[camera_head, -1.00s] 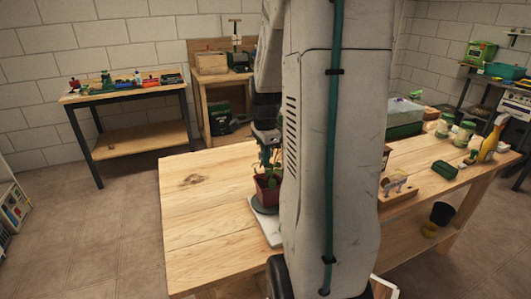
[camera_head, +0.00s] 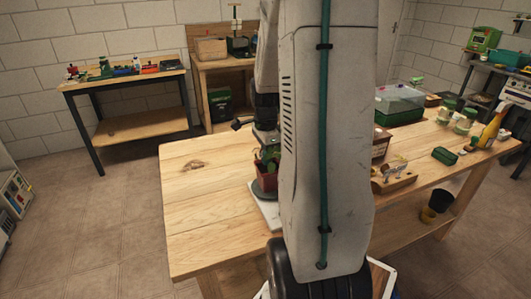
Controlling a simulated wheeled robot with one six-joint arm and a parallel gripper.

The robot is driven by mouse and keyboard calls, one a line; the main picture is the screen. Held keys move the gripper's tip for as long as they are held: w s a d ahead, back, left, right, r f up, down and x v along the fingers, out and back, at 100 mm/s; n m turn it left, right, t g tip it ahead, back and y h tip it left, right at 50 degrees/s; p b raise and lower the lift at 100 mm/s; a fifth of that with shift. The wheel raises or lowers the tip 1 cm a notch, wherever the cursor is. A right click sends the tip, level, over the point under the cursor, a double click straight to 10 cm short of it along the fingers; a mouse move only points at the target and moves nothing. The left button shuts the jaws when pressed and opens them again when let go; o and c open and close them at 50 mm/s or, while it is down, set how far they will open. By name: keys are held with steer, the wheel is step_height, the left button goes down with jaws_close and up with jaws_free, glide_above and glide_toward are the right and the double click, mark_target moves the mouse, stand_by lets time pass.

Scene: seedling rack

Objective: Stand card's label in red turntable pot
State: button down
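The red pot (camera_head: 266,178) with a green seedling (camera_head: 268,154) stands on a dark round turntable (camera_head: 263,192) at the middle of the wooden table. My arm covers the right part of the pot and turntable. My gripper is hidden behind my arm link; only a dark wrist part (camera_head: 266,112) shows above the seedling. I cannot see the fingertips or whether they hold a label. No card or label can be made out. A small wooden holder (camera_head: 395,178) with pale upright pieces stands right of my arm, but I cannot tell what they are.
The wooden table (camera_head: 210,215) is bare on its left half. To the right stand a green lidded propagator box (camera_head: 400,105), a small green tray (camera_head: 445,155), jars (camera_head: 465,121) and a yellow spray bottle (camera_head: 489,131). A black bucket (camera_head: 440,201) sits on the lower shelf.

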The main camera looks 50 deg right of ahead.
steer(key=shift+f, duration=0.1)
steer(key=c, duration=1.7)
jaws_free()
steer(key=shift+c, duration=0.2)
steer(key=shift+o, duration=0.7)
steer(key=shift+r, duration=0.4)
step_height(320, 180, up, 7)
steer(key=shift+r, duration=0.15)
